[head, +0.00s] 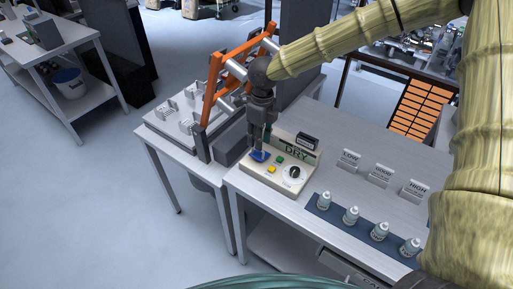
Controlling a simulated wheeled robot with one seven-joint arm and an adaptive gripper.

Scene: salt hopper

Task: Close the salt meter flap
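A cream-coloured meter box (281,188) stands at the near left corner of the right-hand table. It has a display reading DRY (296,149), a green button, a yellow button (271,170) and a white dial with a dark knob (293,173). A blue patch (260,157) lies at its left rear. My gripper (258,146) points down just above this patch, and hides part of the box behind it. I cannot tell whether it touches. Its fingers are too small and dark to tell open from shut. I cannot make out the flap or its position for certain.
Signs LOW (349,159), a middle one, and HIGH (415,190) stand right of the meter. Several small bottles (351,215) stand on a blue mat (336,217) in front. An orange frame (213,92) rises close behind my gripper on the left table. Bare tabletop (355,180) lies between signs and bottles.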

